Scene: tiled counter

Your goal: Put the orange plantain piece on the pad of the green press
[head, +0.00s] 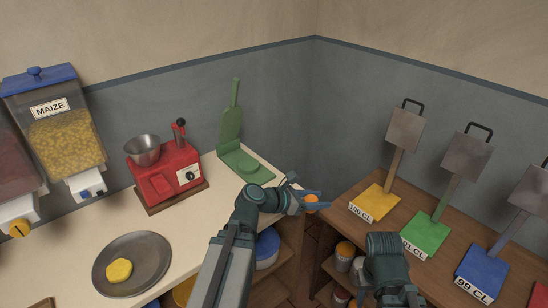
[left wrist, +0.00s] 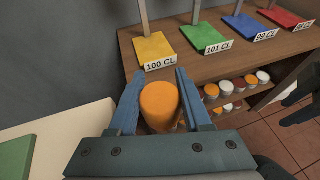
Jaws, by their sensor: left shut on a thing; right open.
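The orange plantain piece (left wrist: 160,104) is a short orange cylinder between the blue fingers of my left gripper (left wrist: 157,100) in the left wrist view. In the head view the piece (head: 311,202) shows at the fingers of my left gripper (head: 312,199), held past the counter's right edge. The green press (head: 240,142) stands open at the back of the counter, its lid upright and its flat pad (head: 247,167) bare. The press lies left of and behind the gripper.
A red grinder (head: 167,172) stands left of the press. A dark plate (head: 150,278) with a yellow piece (head: 119,270) is on the counter (head: 80,240). A wooden bench at right holds yellow (head: 375,202), green (head: 427,234) and blue (head: 482,272) labelled stands.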

